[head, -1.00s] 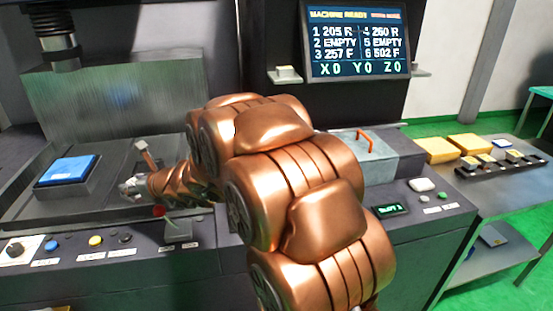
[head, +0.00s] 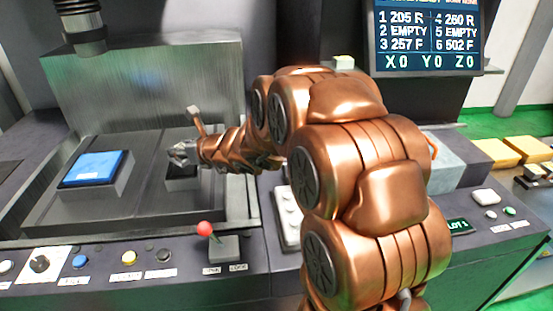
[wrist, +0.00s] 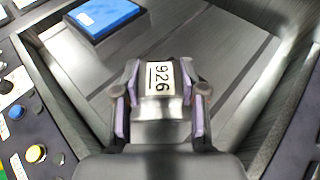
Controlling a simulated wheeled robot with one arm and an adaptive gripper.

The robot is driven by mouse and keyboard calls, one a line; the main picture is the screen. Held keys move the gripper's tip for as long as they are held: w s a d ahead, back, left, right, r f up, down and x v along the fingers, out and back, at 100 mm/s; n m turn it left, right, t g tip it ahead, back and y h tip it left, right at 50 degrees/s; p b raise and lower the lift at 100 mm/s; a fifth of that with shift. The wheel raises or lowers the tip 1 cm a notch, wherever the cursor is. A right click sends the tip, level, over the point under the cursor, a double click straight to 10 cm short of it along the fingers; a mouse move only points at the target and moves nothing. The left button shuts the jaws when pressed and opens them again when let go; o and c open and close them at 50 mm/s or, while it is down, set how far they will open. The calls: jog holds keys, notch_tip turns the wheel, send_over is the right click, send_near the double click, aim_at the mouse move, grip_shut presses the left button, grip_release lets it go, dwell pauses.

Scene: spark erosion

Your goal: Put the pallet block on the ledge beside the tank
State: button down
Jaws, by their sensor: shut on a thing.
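My gripper (head: 183,154) is inside the tank (head: 140,215), to the right of a blue-topped block. In the wrist view my gripper (wrist: 160,105) is shut on a small block with a white label (wrist: 160,78) that reads 926 sideways, one finger on each side. In the head view the gripper hides most of this held block, and a dark shape sits just under the fingers. I cannot tell whether it touches the tank floor. The blue-topped block (head: 97,168) stands on a dark base at the left; it also shows in the wrist view (wrist: 104,16).
A front panel with knobs and buttons (head: 129,258) runs along the tank, with a red-tipped lever (head: 205,229) near its right corner. A machine head (head: 82,22) hangs above. A grey box (head: 450,158) and yellow blocks (head: 497,151) are at right. My arm hides the middle.

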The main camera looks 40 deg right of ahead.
jog(key=shift+w+d+r, duration=0.1)
jog(key=shift+w+r, duration=0.15)
jog(key=shift+r, duration=0.15)
jog(key=d+r+n+y, duration=0.2)
jog(key=d+r, duration=0.2)
jog(key=n+g+y+p, duration=0.1)
jog(key=n+g+y, duration=0.1)
jog(key=g+y, duration=0.1)
send_over(286, 182)
notch_tip(286, 182, down, 7)
jog(key=shift+f+p, duration=0.9)
jog(key=shift+f, duration=3.9)
jog(key=shift+f, duration=0.2)
jog(key=c, duration=0.9)
grip_release()
